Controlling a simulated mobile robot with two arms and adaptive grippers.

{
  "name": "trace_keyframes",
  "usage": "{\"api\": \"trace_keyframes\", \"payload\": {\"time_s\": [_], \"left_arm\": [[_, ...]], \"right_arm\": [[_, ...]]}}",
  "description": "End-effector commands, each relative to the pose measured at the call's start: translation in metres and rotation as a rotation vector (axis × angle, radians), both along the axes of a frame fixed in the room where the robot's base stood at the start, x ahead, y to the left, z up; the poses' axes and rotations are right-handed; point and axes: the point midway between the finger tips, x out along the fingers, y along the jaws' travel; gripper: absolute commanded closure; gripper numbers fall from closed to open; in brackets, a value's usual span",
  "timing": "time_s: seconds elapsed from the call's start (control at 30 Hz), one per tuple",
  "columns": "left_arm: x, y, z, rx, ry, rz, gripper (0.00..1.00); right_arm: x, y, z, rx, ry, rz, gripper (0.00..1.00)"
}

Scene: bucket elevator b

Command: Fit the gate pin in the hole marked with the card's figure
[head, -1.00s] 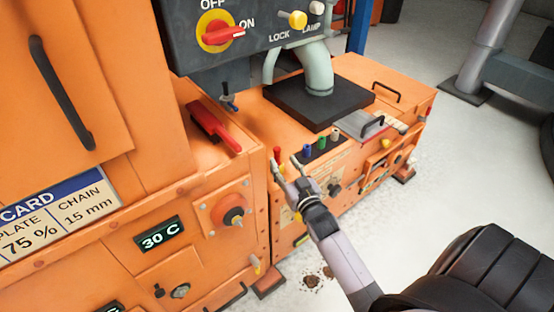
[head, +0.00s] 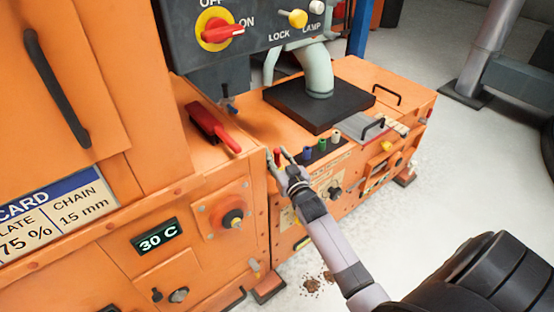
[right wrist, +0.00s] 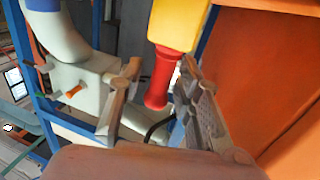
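The card (head: 60,210) on the orange housing at left reads plate 75 % and chain 15 mm. My right gripper (head: 277,155) is open at the near left end of a row of coloured pegs, with its fingers either side of a red peg (head: 277,156). The right wrist view shows a red cylinder with a yellow block above it (right wrist: 161,75) between the fingers, with a gap at the left finger. Which piece is the gate pin, and any figures by the holes, I cannot tell. My left gripper is out of view.
Blue (head: 308,153), green (head: 322,144) and white (head: 335,137) pegs stand in a dark rack. A grey plate with a black handle (head: 373,126) lies beyond. A red lever (head: 212,128) is left of the gripper. The control box (head: 262,45) overhangs behind.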

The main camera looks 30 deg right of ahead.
Motion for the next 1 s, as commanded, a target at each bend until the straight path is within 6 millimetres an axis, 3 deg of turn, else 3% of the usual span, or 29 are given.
{"api": "trace_keyframes", "payload": {"time_s": [0.43,1.0], "left_arm": [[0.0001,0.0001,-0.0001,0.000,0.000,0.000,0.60],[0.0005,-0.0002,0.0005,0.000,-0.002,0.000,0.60]], "right_arm": [[-0.0003,0.0002,-0.0002,0.000,0.000,0.000,1.00],[0.0000,0.0010,0.0015,0.002,-0.001,0.001,1.00]]}}
